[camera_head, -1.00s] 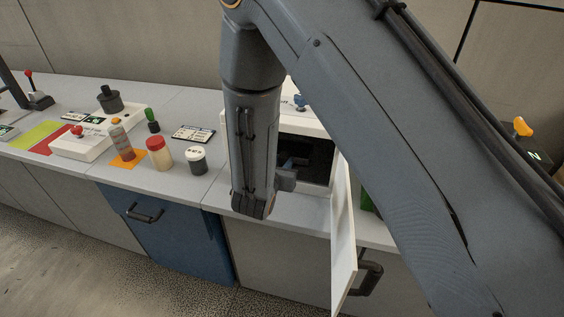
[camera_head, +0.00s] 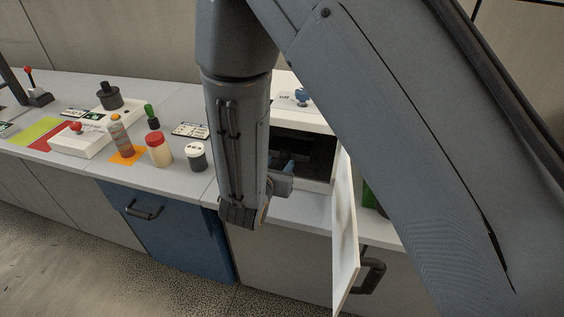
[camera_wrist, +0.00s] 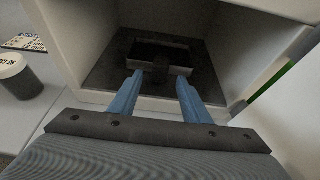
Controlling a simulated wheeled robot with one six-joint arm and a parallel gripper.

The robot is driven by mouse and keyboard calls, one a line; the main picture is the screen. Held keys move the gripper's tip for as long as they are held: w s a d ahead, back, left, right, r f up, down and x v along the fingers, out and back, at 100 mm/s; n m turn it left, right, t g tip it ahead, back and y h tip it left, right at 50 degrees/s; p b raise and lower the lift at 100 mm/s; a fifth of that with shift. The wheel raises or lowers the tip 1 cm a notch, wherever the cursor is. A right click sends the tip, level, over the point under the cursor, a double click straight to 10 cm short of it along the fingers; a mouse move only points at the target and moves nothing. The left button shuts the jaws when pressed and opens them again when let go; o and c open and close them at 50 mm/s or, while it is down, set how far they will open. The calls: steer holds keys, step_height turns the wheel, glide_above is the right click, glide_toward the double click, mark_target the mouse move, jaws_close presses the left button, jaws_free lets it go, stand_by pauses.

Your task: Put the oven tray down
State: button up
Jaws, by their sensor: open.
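The oven tray, a shallow dark tray with a paler rim (camera_wrist: 185,71), rests on the oven floor in the wrist view. Its short dark handle (camera_wrist: 160,70) points toward me. My gripper (camera_wrist: 160,78) is open, with its blue fingertips apart on either side of the handle's line and a gap visible on each side. I cannot tell whether the tips still overlap the handle in depth. The white oven (camera_head: 303,122) stands open in the head view, where my gripper (camera_head: 288,170) is at its mouth. The tray is not clearly visible there.
The open oven door (camera_head: 345,240) stands out at the right of the opening. On the counter to the left are a grey jar with a white lid (camera_head: 196,157), a red-lidded jar (camera_head: 159,150) and a striped bottle (camera_head: 120,136). A green object (camera_head: 369,195) is behind the door.

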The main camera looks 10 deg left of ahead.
steer(key=b+v, duration=0.1)
steer(key=v, duration=0.5)
steer(key=shift+s, duration=0.35)
